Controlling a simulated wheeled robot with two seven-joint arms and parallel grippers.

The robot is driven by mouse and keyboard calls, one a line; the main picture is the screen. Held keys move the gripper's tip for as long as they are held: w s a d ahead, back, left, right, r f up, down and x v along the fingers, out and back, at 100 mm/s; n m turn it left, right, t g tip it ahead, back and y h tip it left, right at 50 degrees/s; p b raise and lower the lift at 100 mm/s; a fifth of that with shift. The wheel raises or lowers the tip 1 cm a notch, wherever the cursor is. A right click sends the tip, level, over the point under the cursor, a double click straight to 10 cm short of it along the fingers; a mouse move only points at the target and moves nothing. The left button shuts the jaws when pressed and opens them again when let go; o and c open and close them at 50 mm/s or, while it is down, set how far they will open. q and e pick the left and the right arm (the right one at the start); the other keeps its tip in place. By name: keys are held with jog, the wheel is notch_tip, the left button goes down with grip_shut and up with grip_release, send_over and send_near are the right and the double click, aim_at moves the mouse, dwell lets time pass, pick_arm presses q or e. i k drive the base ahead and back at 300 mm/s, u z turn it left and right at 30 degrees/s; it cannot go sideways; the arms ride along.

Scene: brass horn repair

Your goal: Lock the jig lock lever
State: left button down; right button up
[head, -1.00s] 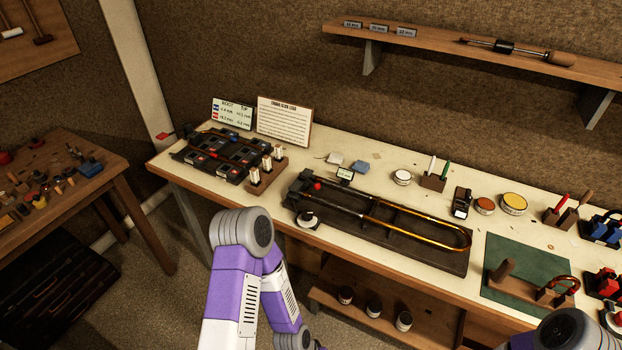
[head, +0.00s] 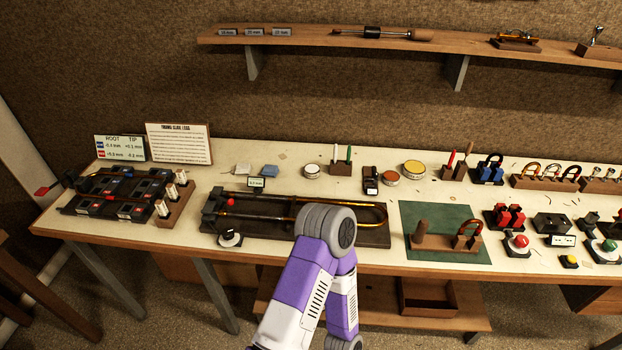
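A long black jig (head: 370,236) lies on the bench, holding a brass U-shaped slide (head: 375,206). At its left end is a dark block with a small red part (head: 231,202); a white round piece with a dark knob (head: 230,239) sits at its front left. A red-tipped handle (head: 44,190) projects from the left of the black multi-cell rack (head: 112,193). I cannot tell which part is the jig lock lever, or its state. One of my arms covers part of the long jig's front edge. Neither gripper is in view.
Two cards (head: 178,144) stand behind the rack. A green mat (head: 455,222) with a wooden holder lies right of the jig. Red clamps (head: 504,216), a red button (head: 520,241) and several holders crowd the right side. A shelf (head: 330,39) runs above.

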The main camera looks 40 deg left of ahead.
aim_at(212, 197)
jog(key=z, duration=0.7)
jog(key=k, duration=1.2)
jog(key=u, duration=1.45)
jog(key=i, duration=0.5)
jog(key=u, duration=0.05)
